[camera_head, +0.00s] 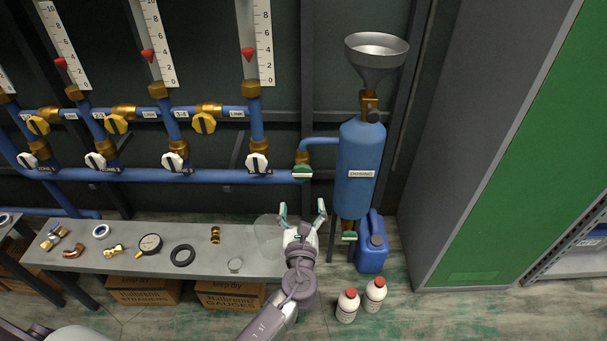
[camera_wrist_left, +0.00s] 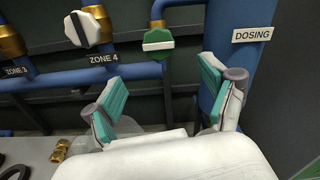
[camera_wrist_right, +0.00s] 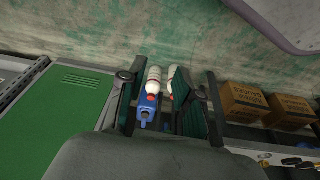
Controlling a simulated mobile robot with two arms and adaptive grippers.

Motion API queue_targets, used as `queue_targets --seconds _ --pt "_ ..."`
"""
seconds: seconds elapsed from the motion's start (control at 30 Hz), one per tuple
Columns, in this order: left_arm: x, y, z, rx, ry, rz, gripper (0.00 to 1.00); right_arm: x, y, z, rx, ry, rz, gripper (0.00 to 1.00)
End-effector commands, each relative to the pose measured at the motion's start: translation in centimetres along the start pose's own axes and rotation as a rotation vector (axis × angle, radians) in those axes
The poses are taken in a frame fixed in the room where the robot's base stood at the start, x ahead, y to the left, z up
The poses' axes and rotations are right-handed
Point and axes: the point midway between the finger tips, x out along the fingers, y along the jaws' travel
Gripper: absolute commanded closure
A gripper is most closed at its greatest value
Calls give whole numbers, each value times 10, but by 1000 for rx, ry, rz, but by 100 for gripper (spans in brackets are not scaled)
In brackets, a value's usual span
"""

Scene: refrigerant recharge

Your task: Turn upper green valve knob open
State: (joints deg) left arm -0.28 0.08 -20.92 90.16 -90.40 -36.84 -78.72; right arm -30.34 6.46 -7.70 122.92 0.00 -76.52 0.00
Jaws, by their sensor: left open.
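The upper green valve knob (camera_head: 302,171) sits at the right end of the blue horizontal pipe, beside the blue DOSING tank (camera_head: 360,165). In the left wrist view the green knob (camera_wrist_left: 158,46) shows a white bar lying about horizontal. A lower green knob (camera_head: 349,236) is under the tank. My left gripper (camera_head: 302,208) is open and empty, below the upper knob in the picture and apart from it. In the left wrist view its fingers (camera_wrist_left: 163,85) spread below the knob. My right gripper (camera_wrist_right: 166,85) looks open and empty, pointing toward the floor.
White ZONE knobs (camera_head: 257,162) and yellow LINK knobs (camera_head: 204,123) line the pipes to the left. A grey bench (camera_head: 210,262) with fittings and a gauge is below. A blue jug (camera_head: 372,245) and two white bottles (camera_head: 347,306) stand on the floor. A steel funnel (camera_head: 376,52) tops the tank.

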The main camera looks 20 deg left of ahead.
Motion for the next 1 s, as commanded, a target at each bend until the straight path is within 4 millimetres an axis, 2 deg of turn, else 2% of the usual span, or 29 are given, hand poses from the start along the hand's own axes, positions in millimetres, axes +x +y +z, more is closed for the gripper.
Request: queue_targets --seconds 0.23,0.5,0.7,1.0 --pt "51 1 0 -4 -3 3 16 -21 1 -3 1 14 2 67" --pt "103 1 -1 -6 0 2 16 -58 2 -5 4 32 6 67" --pt "122 1 -1 -6 1 3 16 -73 3 -4 4 39 7 67" --pt "126 1 0 -6 2 3 16 -77 3 -4 5 39 7 67"
